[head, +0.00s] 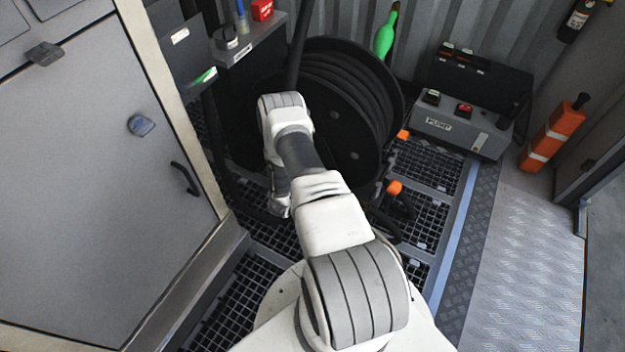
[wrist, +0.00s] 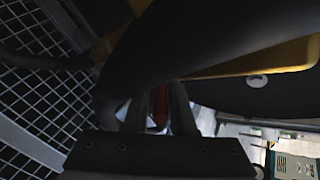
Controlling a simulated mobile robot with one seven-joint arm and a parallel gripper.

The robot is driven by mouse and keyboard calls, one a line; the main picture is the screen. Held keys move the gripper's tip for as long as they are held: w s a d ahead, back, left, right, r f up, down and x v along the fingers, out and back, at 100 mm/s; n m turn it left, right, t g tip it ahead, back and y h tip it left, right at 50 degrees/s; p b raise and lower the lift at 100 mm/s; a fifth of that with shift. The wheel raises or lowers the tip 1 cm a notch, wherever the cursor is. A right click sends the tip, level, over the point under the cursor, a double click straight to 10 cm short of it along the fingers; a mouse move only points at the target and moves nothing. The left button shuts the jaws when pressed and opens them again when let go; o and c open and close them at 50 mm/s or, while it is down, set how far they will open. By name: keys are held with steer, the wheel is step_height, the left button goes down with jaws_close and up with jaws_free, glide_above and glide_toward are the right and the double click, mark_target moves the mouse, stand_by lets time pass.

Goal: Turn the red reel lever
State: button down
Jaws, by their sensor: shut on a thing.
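The black hose reel (head: 385,125) stands behind my arm in the head view, with dark hose wound on it. My gripper (wrist: 158,98) shows in the wrist view as two dark fingers pointing up the picture. It is shut on a narrow red piece, the red reel lever (wrist: 159,107), of which only a short stretch shows between the fingers. A thick dark hose (wrist: 190,45) passes in front and hides the lever's far end. In the head view, my arm hides the gripper and I cannot see the lever.
A grey pump box (head: 455,128) and an orange-and-white post (head: 552,135) stand on the right. A green bottle-shaped thing (head: 386,35) is behind the reel. A grey cabinet (head: 90,170) bounds the left. The tread-plate floor (head: 525,250) at right is clear. An orange-yellow frame (wrist: 290,60) lies close in the wrist view.

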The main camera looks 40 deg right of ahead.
steer(key=shift+w+d+r+g+y+p, duration=0.1)
steer(key=shift+d+r+g+y+p, duration=0.15)
steer(key=shift+y, duration=0.5)
steer(key=shift+w+d+r+g+y+p, duration=0.1)
steer(key=shift+d+r+g+y+p, duration=0.2)
steer(key=shift+y, duration=0.45)
steer(key=shift+f, duration=0.1)
steer(key=c, duration=0.8)
jaws_free()
steer(key=shift+o, duration=0.2)
steer(key=shift+a, duration=0.15)
steer(key=p+v, duration=0.4)
steer(key=v, duration=1.3)
steer(key=shift+r, duration=0.35)
steer(key=shift+w, duration=0.1)
